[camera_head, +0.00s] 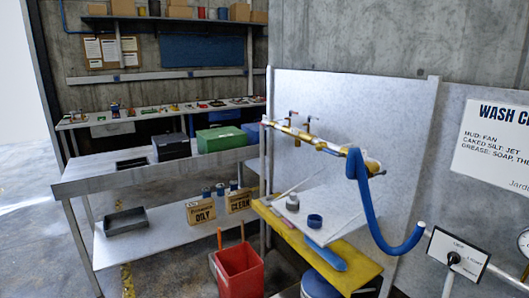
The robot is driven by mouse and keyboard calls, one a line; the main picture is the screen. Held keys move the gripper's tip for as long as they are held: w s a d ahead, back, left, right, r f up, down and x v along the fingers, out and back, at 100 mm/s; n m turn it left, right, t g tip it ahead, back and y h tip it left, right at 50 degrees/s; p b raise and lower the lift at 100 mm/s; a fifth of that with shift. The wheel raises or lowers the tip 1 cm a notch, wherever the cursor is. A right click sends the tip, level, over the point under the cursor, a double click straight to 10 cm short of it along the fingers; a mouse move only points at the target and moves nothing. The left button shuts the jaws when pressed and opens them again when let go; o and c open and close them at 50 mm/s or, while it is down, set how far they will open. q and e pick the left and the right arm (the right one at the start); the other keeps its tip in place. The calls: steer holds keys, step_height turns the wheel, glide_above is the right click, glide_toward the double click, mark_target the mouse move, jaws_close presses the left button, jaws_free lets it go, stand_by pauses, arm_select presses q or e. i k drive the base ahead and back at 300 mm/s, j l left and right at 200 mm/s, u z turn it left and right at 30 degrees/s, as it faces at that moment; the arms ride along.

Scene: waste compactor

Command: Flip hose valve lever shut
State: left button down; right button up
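A yellow-brass pipe (325,146) runs along the front of a grey upright panel in the middle of the camera_head view. Neither of my grippers is in view.
A red bin (239,271) stands on the floor. A metal table (110,180) stands left. Floor at far left is clear.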

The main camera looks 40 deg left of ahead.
mark_target(324, 150)
steer(key=u, duration=0.95)
